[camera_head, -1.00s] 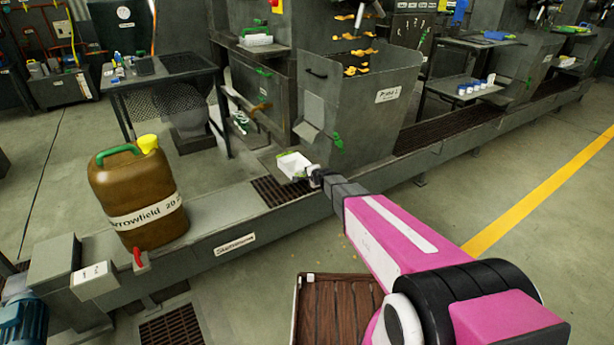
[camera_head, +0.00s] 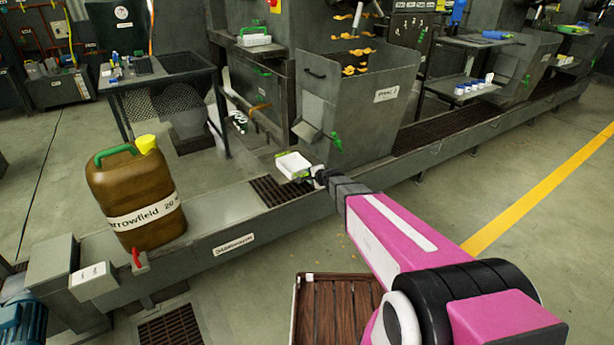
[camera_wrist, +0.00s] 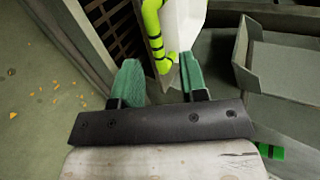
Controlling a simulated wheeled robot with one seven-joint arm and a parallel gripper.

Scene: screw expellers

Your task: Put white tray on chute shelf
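The white tray (camera_head: 293,163) with a lime-green handle hangs at the tip of my gripper (camera_head: 317,174), above the floor grating beside the hopper machine. The exact contact is partly hidden. A grey angled chute plate (camera_head: 307,131) juts from the hopper's lower left, just above and right of the tray. I cannot tell for sure which surface is the chute shelf.
Another white tray (camera_head: 255,39) with a green handle stands on a machine ledge behind. A brown jerrycan (camera_head: 134,195) stands on the low grey channel at left. A wooden slatted pallet (camera_head: 335,310) lies in front. A grey open-sided housing (camera_wrist: 285,65) is close at right in the wrist view.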

